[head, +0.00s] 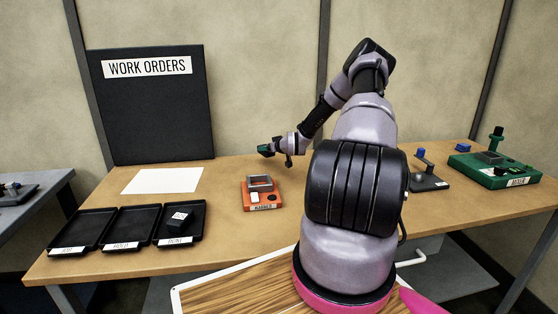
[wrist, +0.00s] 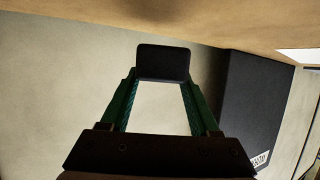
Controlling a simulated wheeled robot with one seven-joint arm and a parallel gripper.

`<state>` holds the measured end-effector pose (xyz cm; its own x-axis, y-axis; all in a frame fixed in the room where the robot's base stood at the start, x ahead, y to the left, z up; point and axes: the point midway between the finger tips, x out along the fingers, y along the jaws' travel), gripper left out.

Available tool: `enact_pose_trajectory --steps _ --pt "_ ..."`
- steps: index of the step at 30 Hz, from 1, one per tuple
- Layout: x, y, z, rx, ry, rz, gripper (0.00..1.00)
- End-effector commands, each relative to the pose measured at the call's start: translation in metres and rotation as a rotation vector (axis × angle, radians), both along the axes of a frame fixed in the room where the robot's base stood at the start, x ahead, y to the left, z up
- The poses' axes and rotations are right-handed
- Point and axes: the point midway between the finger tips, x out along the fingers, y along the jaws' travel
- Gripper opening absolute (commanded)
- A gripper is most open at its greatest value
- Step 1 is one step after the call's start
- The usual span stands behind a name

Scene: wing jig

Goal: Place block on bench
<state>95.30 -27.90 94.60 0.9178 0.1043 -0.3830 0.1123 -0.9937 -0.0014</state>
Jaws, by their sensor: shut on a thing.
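The bench (head: 225,240) is a long wooden-topped table. My gripper (head: 267,150) is above the back part of the bench, left of my arm. In the wrist view, my gripper (wrist: 163,85) has its two green fingers shut on a dark block (wrist: 163,62), held at the fingertips. The bench also shows along the top of the wrist view (wrist: 150,15), apart from the block. In the head view, the held block is too small to make out clearly.
A red-orange fixture (head: 264,204) stands in front of my gripper. Black trays (head: 80,228) line the front left, one with a dark block (head: 180,217). White paper (head: 162,181) lies before the WORK ORDERS board (head: 155,110). A green fixture (head: 500,172) stands right. Clear bench surrounds the red-orange fixture.

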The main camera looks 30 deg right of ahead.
Motion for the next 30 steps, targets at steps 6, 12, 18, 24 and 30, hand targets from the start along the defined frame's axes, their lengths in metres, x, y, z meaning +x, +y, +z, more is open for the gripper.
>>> enact_pose_trajectory --steps 6,12,18,24,30 --pt "0.001 0.000 -0.016 -0.001 -0.002 0.000 0.00" --pt "0.001 0.000 -0.042 0.000 -0.002 0.000 0.00" --pt "0.001 0.000 -0.043 -0.002 -0.004 0.000 0.00" --pt "0.000 0.000 -0.047 -0.001 -0.001 0.000 0.70" --pt "0.000 0.000 -0.047 -0.001 -0.001 0.000 0.92"
